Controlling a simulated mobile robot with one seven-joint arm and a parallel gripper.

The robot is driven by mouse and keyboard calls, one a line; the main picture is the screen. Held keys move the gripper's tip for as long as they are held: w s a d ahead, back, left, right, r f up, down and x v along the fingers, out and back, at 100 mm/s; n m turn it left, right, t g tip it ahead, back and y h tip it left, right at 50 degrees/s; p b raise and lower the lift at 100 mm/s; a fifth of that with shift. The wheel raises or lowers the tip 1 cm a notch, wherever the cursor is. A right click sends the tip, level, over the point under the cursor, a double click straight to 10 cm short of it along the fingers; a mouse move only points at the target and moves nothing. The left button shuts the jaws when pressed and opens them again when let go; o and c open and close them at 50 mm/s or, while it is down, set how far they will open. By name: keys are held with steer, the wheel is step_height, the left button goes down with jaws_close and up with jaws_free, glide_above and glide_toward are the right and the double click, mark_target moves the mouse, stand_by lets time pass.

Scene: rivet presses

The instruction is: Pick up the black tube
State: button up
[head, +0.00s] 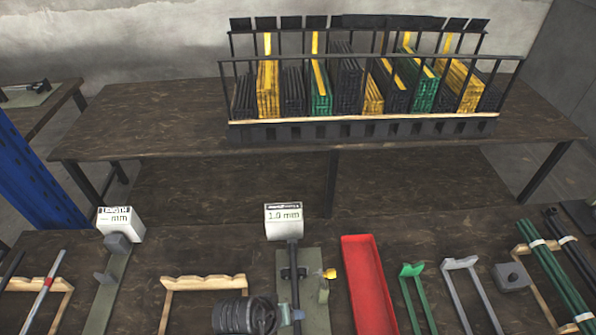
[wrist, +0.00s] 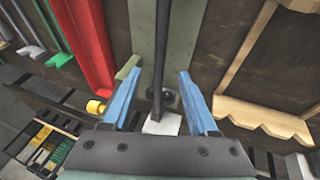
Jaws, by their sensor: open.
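A thin black tube (head: 295,290) lies along the grey-green plate of the gauge (head: 316,300) whose display reads 1.0 mm. In the wrist view the tube (wrist: 159,45) runs lengthwise between the blue fingers of my gripper (wrist: 159,76). The fingers are open, one on each side, with visible gaps to the tube. Whether the fingers are level with the tube is hard to tell.
A red tray (head: 367,285) stands right of the gauge, a wooden rack (head: 203,282) left of it. Green (head: 413,270) and grey (head: 462,265) holders and a bundle of dark tubes (head: 548,262) are further right. A length gauge (head: 121,222) is at left.

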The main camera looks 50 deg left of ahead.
steer(key=shift+x, duration=2.9)
jaws_close()
